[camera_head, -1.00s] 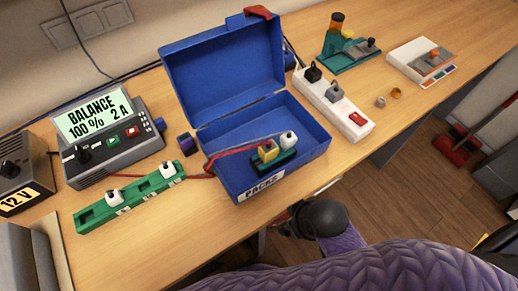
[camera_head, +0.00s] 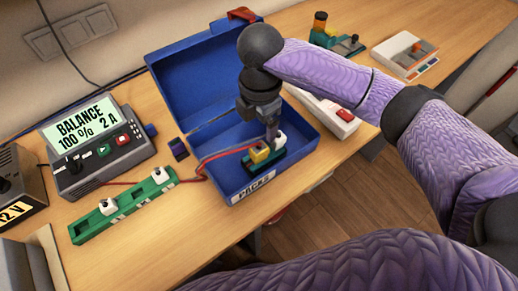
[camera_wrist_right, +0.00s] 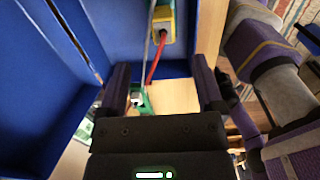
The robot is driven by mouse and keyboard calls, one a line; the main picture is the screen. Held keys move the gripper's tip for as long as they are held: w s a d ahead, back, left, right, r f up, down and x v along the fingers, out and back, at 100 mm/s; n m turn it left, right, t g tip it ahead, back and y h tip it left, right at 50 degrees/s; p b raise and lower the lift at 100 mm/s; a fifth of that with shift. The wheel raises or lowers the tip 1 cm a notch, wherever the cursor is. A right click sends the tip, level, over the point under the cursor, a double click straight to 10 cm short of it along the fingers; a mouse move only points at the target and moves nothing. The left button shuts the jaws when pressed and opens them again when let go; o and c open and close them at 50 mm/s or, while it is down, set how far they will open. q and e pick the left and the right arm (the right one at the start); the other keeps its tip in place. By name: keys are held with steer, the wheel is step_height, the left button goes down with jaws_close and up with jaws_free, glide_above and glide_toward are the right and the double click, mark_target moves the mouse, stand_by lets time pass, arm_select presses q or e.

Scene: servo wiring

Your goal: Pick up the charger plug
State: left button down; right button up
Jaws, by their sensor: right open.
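In the head view the open blue box (camera_head: 318,140), labelled PACKS, holds a green pack (camera_head: 266,165). A yellow plug (camera_head: 260,152) and a white plug (camera_head: 280,140) stand on this pack, with red and grey wires leading left from it. I cannot tell which plug is the charger plug. My right gripper (camera_head: 272,132) points down over the box, close to the white plug; contact cannot be told. In the right wrist view its two fingers (camera_wrist_right: 163,92) are apart, with a yellow plug (camera_wrist_right: 166,22) and red wire beyond them. My left gripper is not in view.
The charger (camera_head: 97,150) reads BALANCE 100% 2A. A green board (camera_head: 125,207) with white plugs lies in front of it. The white power strip (camera_head: 340,115) is partly hidden behind my right arm. The box's raised lid (camera_head: 190,90) stands at the back. Bare table lies front left.

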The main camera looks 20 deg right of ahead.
mark_target(259, 147)
steer(key=f, duration=0.3)
steer(key=f+b, duration=0.1)
steer(key=f, duration=0.2)
steer(key=f+b, duration=0.1)
steer(key=f, duration=0.2)
steer(key=shift+s+a+f, duration=0.15)
steer(key=shift+s, duration=0.15)
steer(key=shift+c, duration=1.2)
jaws_close()
step_height(259, 147, up, 9)
steer(key=shift+r+p, duration=0.2)
steer(key=shift+p, duration=1.05)
steer(key=shift+r, duration=0.35)
